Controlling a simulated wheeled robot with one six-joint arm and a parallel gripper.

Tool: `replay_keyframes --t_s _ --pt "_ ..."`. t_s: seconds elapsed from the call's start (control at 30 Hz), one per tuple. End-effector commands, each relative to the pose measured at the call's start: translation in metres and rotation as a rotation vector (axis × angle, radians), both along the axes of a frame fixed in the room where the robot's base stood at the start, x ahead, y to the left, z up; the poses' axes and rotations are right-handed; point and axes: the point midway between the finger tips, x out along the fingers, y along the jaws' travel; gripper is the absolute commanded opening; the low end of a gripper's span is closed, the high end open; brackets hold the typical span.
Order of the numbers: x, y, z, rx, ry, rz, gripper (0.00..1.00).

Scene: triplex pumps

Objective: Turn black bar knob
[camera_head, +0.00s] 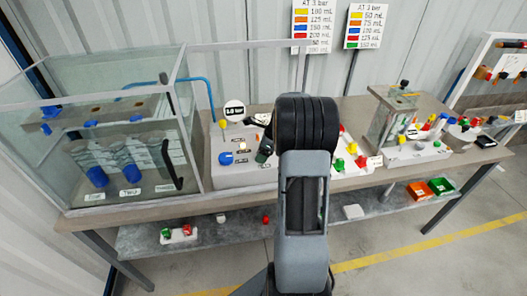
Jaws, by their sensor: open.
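My arm rises in the middle of the head view and ends in a thick black joint over the bench. My gripper (263,135) is mostly hidden by this joint; dark parts show at its left, in front of the grey-white control panel (238,178). It is open, and I see nothing held in it. I cannot make out a black bar knob clearly; the panel's right part is covered by my arm.
A glass tank (105,130) with blue fittings stands at the left. A clear box unit (395,115) stands at the right, with several coloured knobs nearby. Floor in front is clear.

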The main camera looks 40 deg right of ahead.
Motion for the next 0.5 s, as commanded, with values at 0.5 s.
replay_keyframes --t_s 0.5 --pt "0.0 -0.0001 -0.0001 0.0 0.0 0.0 0.43"
